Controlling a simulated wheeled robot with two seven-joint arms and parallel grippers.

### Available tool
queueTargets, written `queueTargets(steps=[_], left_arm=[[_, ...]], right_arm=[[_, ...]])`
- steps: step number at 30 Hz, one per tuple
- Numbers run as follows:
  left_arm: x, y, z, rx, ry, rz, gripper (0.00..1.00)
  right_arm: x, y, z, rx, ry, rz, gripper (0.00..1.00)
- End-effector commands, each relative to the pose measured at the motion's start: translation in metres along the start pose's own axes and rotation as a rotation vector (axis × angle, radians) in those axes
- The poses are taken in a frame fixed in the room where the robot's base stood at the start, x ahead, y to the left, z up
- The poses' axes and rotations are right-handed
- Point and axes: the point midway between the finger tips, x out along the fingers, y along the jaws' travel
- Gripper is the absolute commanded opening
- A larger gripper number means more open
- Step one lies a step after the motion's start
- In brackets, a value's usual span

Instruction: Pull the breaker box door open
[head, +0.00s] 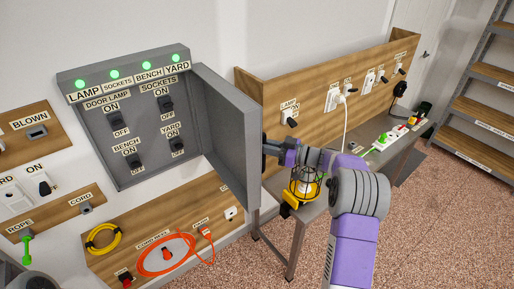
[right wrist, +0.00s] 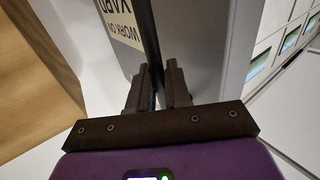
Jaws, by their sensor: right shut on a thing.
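The grey breaker box (head: 140,125) is on the wall at the left of the head view, with several switches inside and green lights along its top. Its door (head: 226,130) is hinged on the right side and stands well open, swung out from the wall. My right gripper (head: 265,148) is at the door's free edge. The fingertips are partly hidden in the head view. My left gripper is not in view.
A wooden panel (head: 320,85) with switches stands behind a bench (head: 310,212) right of the door. A caged work lamp (head: 304,186) is on the bench, close below my right arm. An orange cord (head: 150,262) lies on the lower left board. Shelves (head: 480,115) stand far right.

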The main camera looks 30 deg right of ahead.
Motion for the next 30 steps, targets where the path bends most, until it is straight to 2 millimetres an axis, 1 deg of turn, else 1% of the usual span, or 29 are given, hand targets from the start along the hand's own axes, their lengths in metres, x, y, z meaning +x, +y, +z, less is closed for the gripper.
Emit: queueTargets(steps=[1, 7, 19, 20, 22, 23, 30], left_arm=[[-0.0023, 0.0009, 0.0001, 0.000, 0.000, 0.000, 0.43], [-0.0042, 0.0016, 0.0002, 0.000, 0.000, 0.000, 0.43], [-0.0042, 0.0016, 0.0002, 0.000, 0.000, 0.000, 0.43], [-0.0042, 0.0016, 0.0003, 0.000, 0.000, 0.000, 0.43], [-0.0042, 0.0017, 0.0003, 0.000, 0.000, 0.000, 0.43], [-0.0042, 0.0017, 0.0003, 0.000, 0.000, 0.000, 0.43], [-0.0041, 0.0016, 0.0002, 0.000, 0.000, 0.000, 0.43]], right_arm=[[0.0020, 0.0025, -0.0036, 0.001, 0.009, -0.001, 0.00], [-0.0014, 0.0088, -0.0042, 0.001, 0.012, 0.000, 0.00], [-0.0012, 0.0093, -0.0051, -0.001, 0.014, 0.000, 0.00], [-0.0011, 0.0092, -0.0051, -0.001, 0.014, -0.001, 0.22], [-0.0017, 0.0094, -0.0047, -0.002, 0.012, 0.000, 0.33], [-0.0021, 0.0095, -0.0043, -0.002, 0.011, 0.000, 0.34], [-0.0060, 0.0110, -0.0025, -0.001, 0.007, 0.006, 0.34]])
